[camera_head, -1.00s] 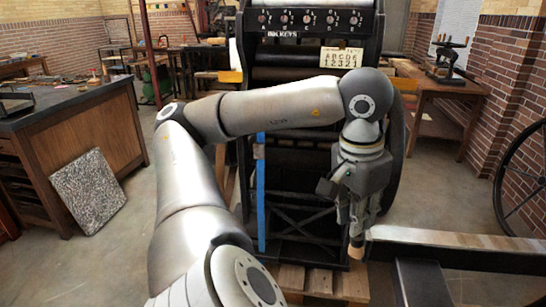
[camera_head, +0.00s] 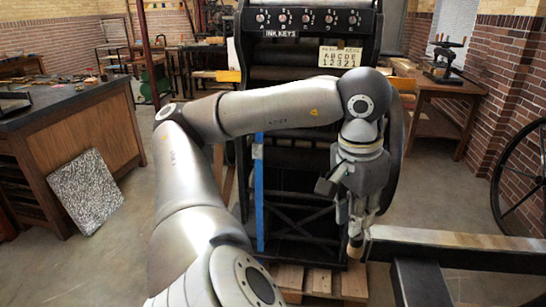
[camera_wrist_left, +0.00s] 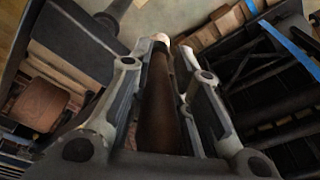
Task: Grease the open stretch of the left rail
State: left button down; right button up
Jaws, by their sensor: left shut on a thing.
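My left gripper (camera_head: 355,225) points down in front of the tall press, just left of a dark beam (camera_head: 460,255) with a pale top face. It is shut on a slim brown brush-like tool, whose pale tip (camera_head: 355,249) shows below the fingers beside the beam's left end. In the left wrist view the tool's brown handle (camera_wrist_left: 160,110) lies between both fingers. A dark beam (camera_wrist_left: 70,40) also shows there at the left. I cannot tell whether the tip touches the beam, nor see grease. I cannot tell which beam is the left rail. My right gripper is not in view.
The black press (camera_head: 300,170) stands behind my arm on a wooden pallet (camera_head: 320,280). A second dark beam (camera_head: 420,285) runs toward me at the lower right. A spoked wheel (camera_head: 520,190) stands at right, a wooden cabinet (camera_head: 60,160) at left.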

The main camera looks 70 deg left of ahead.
pick_arm(q)
notch_tip(320, 180, up, 3)
jog(key=p, duration=0.2)
jog(key=shift+p, duration=0.35)
notch_tip(320, 180, up, 3)
jog(key=p, duration=0.3)
jog(key=shift+r, duration=0.2)
jog(key=shift+r+p, duration=0.35)
jog(key=shift+f, duration=0.1)
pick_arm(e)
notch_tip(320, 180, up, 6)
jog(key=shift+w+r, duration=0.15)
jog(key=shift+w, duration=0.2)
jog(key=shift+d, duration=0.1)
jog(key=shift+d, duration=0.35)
